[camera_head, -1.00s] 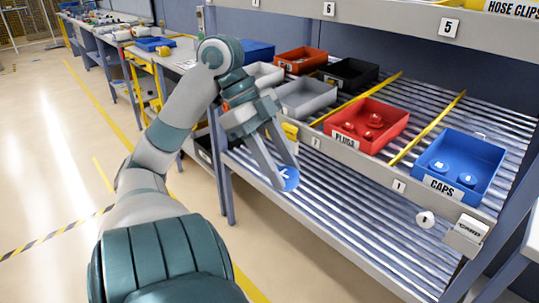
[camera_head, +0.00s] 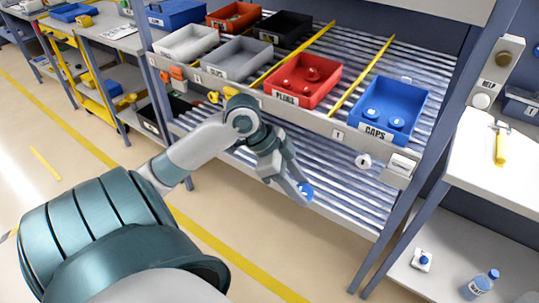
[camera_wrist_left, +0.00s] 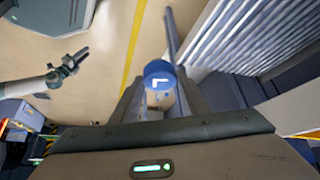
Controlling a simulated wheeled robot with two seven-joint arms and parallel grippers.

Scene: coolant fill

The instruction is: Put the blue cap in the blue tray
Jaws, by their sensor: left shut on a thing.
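The blue cap (camera_head: 306,190) is a small round disc at the fingertips of my left gripper (camera_head: 301,193). In the left wrist view the cap (camera_wrist_left: 158,70) sits between the two fingertips, which are shut on it, with a white mark on its face. The blue tray (camera_head: 412,107), labelled CAPS, is on the roller shelf above and to the right of the gripper, with a few blue caps inside. The held cap is in front of the shelf's lower level, clear of the tray. My right gripper (camera_wrist_left: 72,62) shows small in the left wrist view; its jaws are unclear.
A red PLUGS tray (camera_head: 325,90) sits left of the blue tray, with a yellow divider (camera_head: 360,80) between. Grey trays are further left. The shelf's front rail (camera_head: 330,130) stands between gripper and trays. A white bench (camera_head: 495,165) with a hammer is at the right.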

